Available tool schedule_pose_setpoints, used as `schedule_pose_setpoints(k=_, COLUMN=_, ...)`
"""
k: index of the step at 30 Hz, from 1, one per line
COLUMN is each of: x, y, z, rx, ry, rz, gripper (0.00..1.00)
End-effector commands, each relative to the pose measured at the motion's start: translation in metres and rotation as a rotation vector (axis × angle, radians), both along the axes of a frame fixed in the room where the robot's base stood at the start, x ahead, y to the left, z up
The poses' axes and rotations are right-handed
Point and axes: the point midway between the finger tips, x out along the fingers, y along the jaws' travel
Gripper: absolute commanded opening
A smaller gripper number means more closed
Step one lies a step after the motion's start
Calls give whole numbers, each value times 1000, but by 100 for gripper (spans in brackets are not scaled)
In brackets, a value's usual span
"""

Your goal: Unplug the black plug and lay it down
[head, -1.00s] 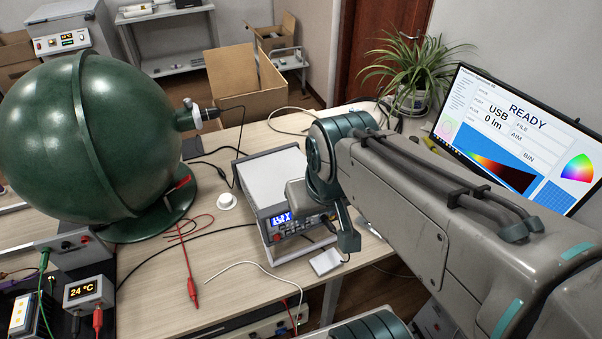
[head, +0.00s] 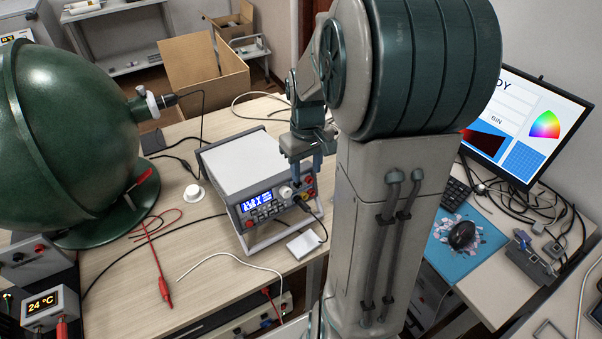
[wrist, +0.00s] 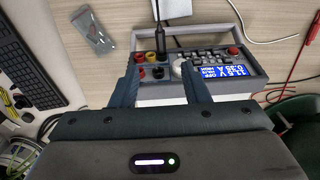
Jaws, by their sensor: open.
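The black plug (head: 302,205) sits in the lower right of the front panel of the bench power supply (head: 251,165), with its black cable running down from it. My gripper (head: 307,181) is open and points down over the right end of the panel. In the wrist view my gripper (wrist: 162,64) has its two fingers apart, with red, yellow and black sockets showing between them. Nothing is held.
A white knob (wrist: 178,68) is close to the right finger. A small white box (head: 306,243) lies in front of the supply. A white cable (head: 235,257) and a red lead (head: 160,270) lie on the table. The green sphere (head: 70,130) stands left.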

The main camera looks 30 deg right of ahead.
Motion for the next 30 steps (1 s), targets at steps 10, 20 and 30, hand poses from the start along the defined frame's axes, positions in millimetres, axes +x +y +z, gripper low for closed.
schedule_pose_setpoints(k=10, x=-2, y=1, z=-57, rx=5, ry=5, rz=0, gripper=42)
schedule_pose_setpoints(k=20, x=-1, y=1, z=-115, rx=2, ry=2, rz=1, gripper=42)
schedule_pose_setpoints(k=30, x=0, y=1, z=-134, rx=1, ry=-1, rz=0, gripper=42)
